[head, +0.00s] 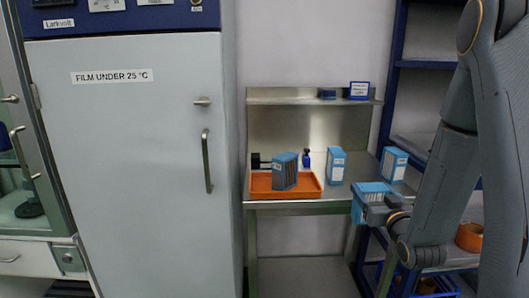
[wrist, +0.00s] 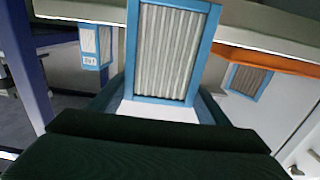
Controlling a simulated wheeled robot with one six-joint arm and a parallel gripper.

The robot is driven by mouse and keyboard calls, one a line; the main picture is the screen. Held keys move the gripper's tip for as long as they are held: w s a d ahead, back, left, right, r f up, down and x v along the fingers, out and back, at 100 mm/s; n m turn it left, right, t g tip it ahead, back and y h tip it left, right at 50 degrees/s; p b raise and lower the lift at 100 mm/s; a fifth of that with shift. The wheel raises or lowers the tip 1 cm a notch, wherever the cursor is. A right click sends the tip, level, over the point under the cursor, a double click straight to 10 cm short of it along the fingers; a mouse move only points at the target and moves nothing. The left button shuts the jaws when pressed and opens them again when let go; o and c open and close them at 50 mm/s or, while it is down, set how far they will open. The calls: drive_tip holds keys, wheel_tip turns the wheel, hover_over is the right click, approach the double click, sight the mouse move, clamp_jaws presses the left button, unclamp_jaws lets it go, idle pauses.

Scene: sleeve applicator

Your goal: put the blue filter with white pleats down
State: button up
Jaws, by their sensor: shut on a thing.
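The blue filter with white pleats (head: 369,192) is held in my gripper (head: 377,213), at the front right corner of the steel bench (head: 345,199) in the head view. In the wrist view the filter (wrist: 165,50) stands between the two fingers of my gripper (wrist: 160,103), its pleated face toward the camera. The gripper is shut on it. The filter's lower part is partly hidden by the gripper. I cannot tell whether it touches the bench.
An orange tray (head: 262,193) on the bench holds a blue filter with grey pleats (head: 285,171). Two blue-and-white filters stand further right, one mid-bench (head: 336,166) and one near the right end (head: 394,164). A small blue bottle (head: 306,158) stands behind. A blue rack (head: 400,45) is at right.

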drive_tip(key=s+a+f, duration=0.2)
drive_tip(key=a+f, duration=0.4)
drive_tip(key=f, duration=0.5)
drive_tip(key=s+a+f, duration=0.3)
drive_tip(key=a+f, duration=0.3)
drive_tip(key=f, duration=0.5)
drive_tip(key=shift+a+f, duration=0.25)
drive_tip(key=shift+f, duration=0.05)
drive_tip(key=shift+s, duration=0.1)
drive_tip(key=shift+a, duration=0.15)
drive_tip(key=shift+a, duration=0.1)
